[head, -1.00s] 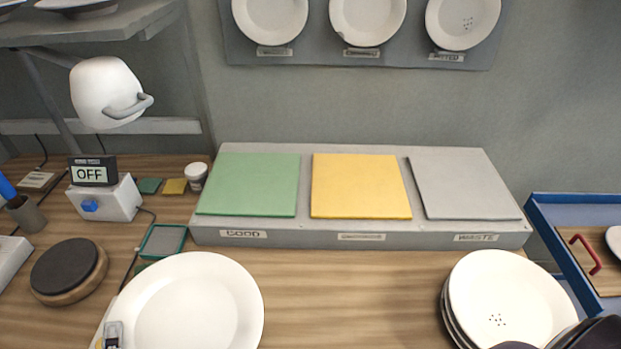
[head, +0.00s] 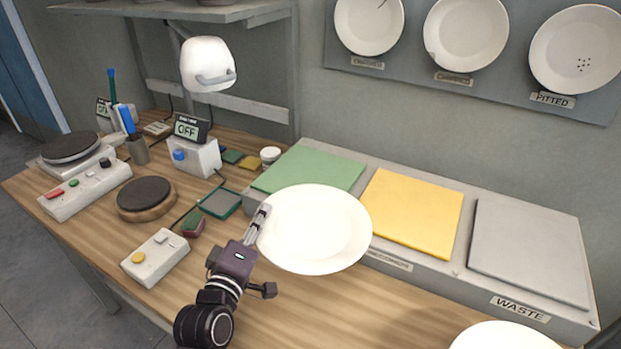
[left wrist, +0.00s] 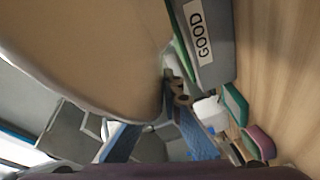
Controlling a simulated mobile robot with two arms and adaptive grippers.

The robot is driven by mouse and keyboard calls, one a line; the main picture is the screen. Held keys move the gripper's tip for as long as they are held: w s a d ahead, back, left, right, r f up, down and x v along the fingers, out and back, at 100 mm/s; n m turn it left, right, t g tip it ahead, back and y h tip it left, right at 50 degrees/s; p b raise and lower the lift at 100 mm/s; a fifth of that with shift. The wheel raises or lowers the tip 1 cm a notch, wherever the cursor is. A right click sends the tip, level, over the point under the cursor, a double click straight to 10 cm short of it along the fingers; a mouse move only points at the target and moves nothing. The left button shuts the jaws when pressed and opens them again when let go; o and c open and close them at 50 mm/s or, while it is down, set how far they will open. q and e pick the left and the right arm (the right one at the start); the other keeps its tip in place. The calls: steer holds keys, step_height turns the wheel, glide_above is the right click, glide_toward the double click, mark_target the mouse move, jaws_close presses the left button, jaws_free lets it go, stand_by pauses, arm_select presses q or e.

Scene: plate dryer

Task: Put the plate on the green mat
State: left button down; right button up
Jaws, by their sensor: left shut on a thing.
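A white plate (head: 315,228) is held at its left rim by my left gripper (head: 260,222), which is shut on it. The plate appears raised in front of the grey platform. In the head view it covers the front right part of the green mat (head: 312,170) and the near left corner of the yellow mat (head: 412,212). In the left wrist view the plate (left wrist: 85,50) fills the upper left, and the platform's GOOD label (left wrist: 200,32) shows beside it. That label is hidden in the head view. My right gripper is not in view.
The platform also bears a grey mat (head: 530,250) on the right. Another white plate (head: 505,338) shows at the bottom right edge. A small white jar (head: 270,155), a box with an OFF display (head: 194,155) and a green-rimmed tray (head: 220,203) stand left of the platform.

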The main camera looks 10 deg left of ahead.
arm_select(q)
steer(key=w+a+r+b, duration=0.1)
steer(key=w+r, duration=0.3)
steer(key=w, duration=0.2)
steer(key=w+r+b, duration=0.1)
steer(key=w+r, duration=0.3)
steer(key=w, duration=0.3)
step_height(320, 180, up, 11)
steer(key=b, duration=0.2)
glide_above(275, 178)
steer(key=f, duration=1.5)
steer(key=shift+w+p, duration=0.25)
steer(key=shift+p, duration=0.05)
steer(key=shift+f, duration=2.35)
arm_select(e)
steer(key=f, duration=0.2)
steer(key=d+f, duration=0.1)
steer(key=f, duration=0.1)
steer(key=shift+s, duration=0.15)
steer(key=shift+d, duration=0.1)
arm_select(q)
steer(key=c, duration=2.6)
jaws_free()
steer(key=shift+f, duration=0.3)
steer(key=shift+o, duration=1)
steer(key=shift+s+r, duration=0.1)
